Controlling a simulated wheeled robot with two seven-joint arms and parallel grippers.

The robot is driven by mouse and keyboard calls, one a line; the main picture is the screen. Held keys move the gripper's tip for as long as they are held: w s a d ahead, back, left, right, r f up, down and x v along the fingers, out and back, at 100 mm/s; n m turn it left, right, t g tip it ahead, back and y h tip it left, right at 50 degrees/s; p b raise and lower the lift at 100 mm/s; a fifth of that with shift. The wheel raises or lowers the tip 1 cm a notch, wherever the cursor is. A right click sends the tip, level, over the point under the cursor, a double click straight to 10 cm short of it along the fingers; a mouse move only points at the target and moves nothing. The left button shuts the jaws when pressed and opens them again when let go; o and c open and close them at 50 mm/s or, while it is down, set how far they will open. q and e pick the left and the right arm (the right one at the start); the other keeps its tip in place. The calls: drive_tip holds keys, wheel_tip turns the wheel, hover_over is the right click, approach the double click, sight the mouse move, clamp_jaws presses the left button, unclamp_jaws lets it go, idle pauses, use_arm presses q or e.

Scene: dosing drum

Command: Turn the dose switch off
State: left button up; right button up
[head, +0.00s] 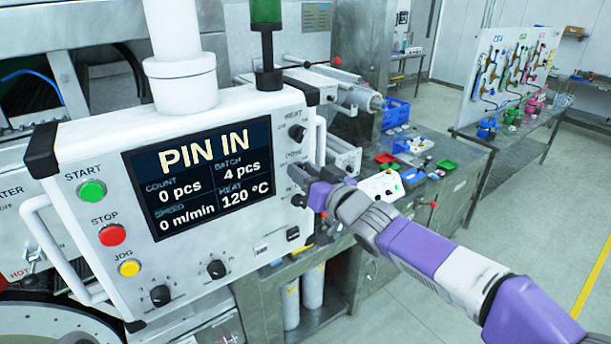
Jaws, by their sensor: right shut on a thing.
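The dose switch sits on the right side of the white control panel (232,255), below the heat knob (297,131). Only part of its label (293,155) shows; my gripper covers the switch, so its setting cannot be read. My right gripper (305,178) reaches in from the right and is shut at the panel face, on the dose switch. My left gripper is not in view.
The screen (200,176) reads PIN IN, 0 pcs, 0 m/min and 120 °C. Green start (91,190), red stop (112,235) and yellow jog (129,268) buttons are at the left. A metal bench (455,185) with small parts stands behind my right arm.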

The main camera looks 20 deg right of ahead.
drive_tip(key=shift+a+n+b, duration=0.15)
drive_tip(key=shift+n+b, duration=1)
drive_tip(key=shift+n, duration=2.85)
drive_tip(key=shift+s, duration=0.1)
drive_tip(key=o, duration=1)
drive_tip(key=p+v, duration=0.1)
drive_tip(key=v, duration=0.6)
drive_tip(key=shift+s, duration=0.25)
